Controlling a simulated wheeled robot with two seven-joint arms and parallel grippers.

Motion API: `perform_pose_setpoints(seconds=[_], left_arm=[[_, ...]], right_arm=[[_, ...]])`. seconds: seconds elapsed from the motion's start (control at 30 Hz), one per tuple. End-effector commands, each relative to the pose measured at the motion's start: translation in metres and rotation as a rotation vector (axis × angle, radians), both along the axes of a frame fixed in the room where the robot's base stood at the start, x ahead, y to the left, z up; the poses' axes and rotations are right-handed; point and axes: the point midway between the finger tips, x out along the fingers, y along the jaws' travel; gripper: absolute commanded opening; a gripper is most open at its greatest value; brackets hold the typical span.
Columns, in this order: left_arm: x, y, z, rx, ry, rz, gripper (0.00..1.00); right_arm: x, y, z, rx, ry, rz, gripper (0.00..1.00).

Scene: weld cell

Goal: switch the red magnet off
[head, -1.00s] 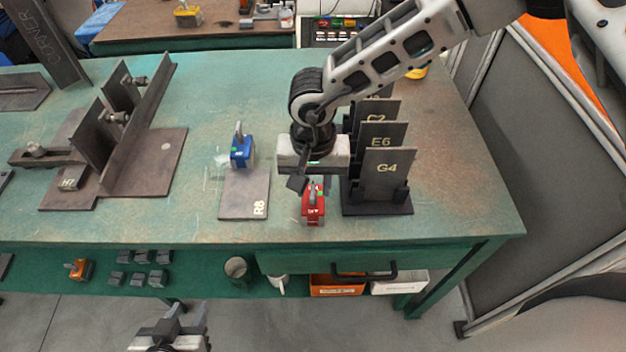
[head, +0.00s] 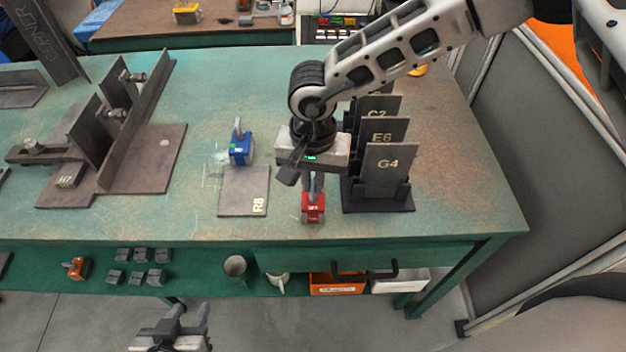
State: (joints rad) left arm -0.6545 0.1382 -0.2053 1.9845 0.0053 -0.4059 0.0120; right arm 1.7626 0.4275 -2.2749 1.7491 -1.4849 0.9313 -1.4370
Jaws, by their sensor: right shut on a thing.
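The red magnet (head: 313,208) stands on the green workbench, to the left of the rack of plates. My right gripper (head: 313,188) comes down over it from above and is shut on its top lever. The fingers hide most of the lever, so I cannot tell which way it points. My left gripper (head: 189,311) is open and empty, low in front of the bench.
A blue magnet (head: 241,152) stands behind the plate marked R8 (head: 243,192). Upright plates, G4 (head: 389,168) in front, stand in a dark rack close to my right gripper. A welded fixture (head: 140,150) sits at left.

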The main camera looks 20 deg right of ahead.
Motion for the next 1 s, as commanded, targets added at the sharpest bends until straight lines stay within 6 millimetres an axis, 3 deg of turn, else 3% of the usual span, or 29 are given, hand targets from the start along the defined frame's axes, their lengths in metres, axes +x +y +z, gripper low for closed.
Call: perform_pose_setpoints(seconds=[1.0], left_arm=[[0.008,-0.016,-0.038,-0.103,-0.056,-0.001,0.36]], right_arm=[[0.001,0.0,-0.004,0.005,-0.004,-0.952,0.0]])
